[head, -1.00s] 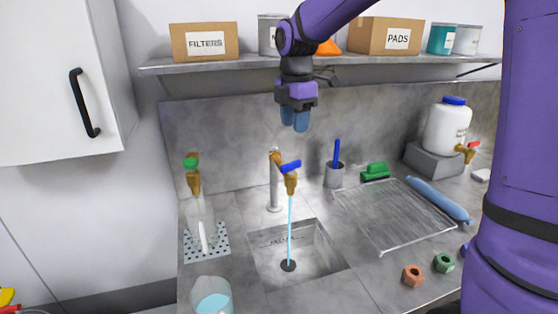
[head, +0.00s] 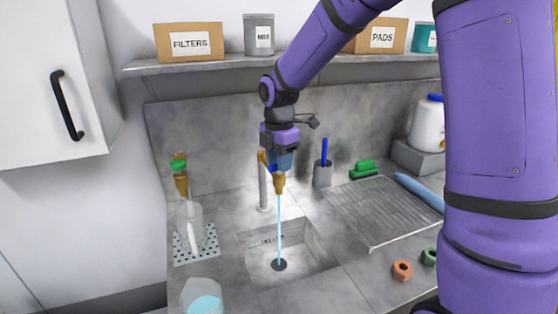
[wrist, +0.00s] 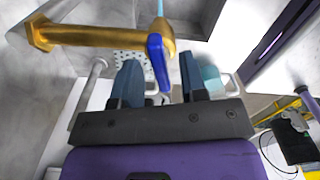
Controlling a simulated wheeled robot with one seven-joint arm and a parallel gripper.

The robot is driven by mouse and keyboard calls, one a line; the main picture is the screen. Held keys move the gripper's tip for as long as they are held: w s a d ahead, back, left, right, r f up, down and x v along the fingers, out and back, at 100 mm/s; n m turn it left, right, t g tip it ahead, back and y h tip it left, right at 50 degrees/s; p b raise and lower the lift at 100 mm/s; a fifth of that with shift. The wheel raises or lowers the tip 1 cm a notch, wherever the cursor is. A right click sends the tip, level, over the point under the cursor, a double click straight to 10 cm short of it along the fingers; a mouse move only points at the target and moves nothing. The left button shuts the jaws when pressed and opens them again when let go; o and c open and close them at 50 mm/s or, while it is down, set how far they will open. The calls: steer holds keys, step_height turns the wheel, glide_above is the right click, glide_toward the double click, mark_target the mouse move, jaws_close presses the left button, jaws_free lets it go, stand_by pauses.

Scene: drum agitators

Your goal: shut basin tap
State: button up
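The basin tap is brass on a grey post (head: 264,188), with water (head: 280,225) running into the sunken basin (head: 310,255). In the wrist view its brass spout (wrist: 95,36) runs across the top left, with a blue lever (wrist: 157,60) at its end. My gripper (head: 281,168) is right at the tap head, pointing down and hiding most of the lever in the head view. In the wrist view my gripper (wrist: 161,72) is open, its two fingers apart with the lever between their tips. Contact with the lever cannot be made out.
A clear vessel of blue liquid (head: 203,300) is at the front. A brush cup (head: 322,175) and drying rack (head: 375,215) lie right. A loaded shelf (head: 200,66) hangs above.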

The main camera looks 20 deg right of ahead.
jaws_close()
steer(key=shift+m, duration=1.8)
jaws_free()
